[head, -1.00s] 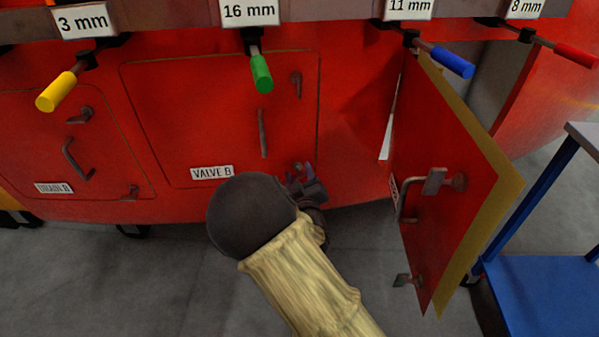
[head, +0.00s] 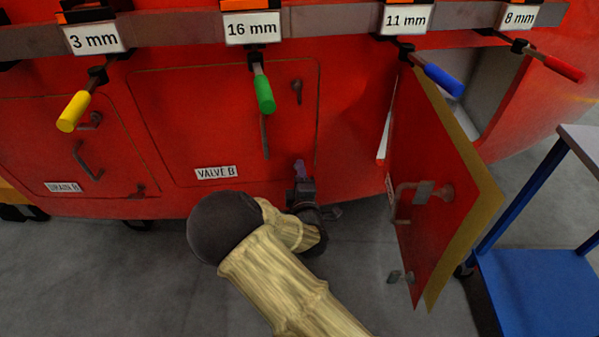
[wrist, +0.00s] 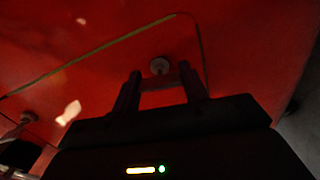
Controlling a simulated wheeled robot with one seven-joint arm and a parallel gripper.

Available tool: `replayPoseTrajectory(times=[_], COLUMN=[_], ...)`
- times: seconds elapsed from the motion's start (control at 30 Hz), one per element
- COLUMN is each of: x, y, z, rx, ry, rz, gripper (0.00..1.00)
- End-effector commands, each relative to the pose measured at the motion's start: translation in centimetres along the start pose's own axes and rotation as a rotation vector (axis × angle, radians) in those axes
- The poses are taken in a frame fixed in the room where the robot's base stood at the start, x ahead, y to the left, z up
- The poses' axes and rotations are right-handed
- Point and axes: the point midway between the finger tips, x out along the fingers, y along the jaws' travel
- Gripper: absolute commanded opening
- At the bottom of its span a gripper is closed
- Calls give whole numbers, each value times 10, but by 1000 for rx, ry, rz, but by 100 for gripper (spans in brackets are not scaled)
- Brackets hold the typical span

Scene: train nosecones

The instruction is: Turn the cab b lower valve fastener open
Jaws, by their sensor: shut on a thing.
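The red VALVE B door (head: 215,120) is closed, in the middle of the head view. Its upper fastener (head: 297,88) is at the upper right. My gripper (head: 301,168) is at the door's lower right corner and mostly hides the lower fastener there. A dark bar spans between the two fingers of my gripper (wrist: 164,82), just in front of that base. My gripper is shut on the fastener's handle. The handle's exact angle is hard to tell in the dark view.
Several hex tools with coloured grips hang from a rail above, the green one (head: 264,94) in front of the VALVE B door. An open red door (head: 430,175) juts out to the right. A blue cart (head: 540,285) stands at the far right. Grey floor is clear below.

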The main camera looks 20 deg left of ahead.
Motion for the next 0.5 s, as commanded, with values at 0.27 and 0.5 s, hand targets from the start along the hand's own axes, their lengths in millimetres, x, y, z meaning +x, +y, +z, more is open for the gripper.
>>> replayPoseTrajectory(times=[0.27, 0.5], x=[0, 0], y=[0, 0], z=[0, 0], rx=[-114, -137], ry=[0, 0], rz=[0, 0], gripper=[21, 21])
